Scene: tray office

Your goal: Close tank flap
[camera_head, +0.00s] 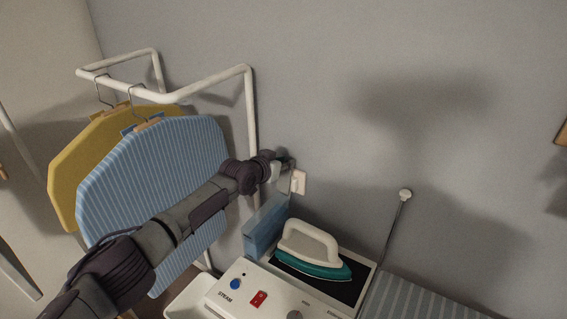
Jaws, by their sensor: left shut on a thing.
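The blue translucent tank (265,226) stands at the back left of the ironing station, against the wall. A narrow pale panel, which looks like the tank flap (286,181), stands raised above the tank's far end. My left gripper (281,165) is at the top of this panel and is shut on it. The fingertips are small and dark in the picture, so the exact contact is hard to see. My right gripper is not in view.
A white iron with a teal base (315,250) rests on the station (235,297), right of the tank. A white rail (205,82) holds a blue striped garment (160,165) and a yellow one (65,180) near my left arm. A white wall plate (300,182) is behind the tank.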

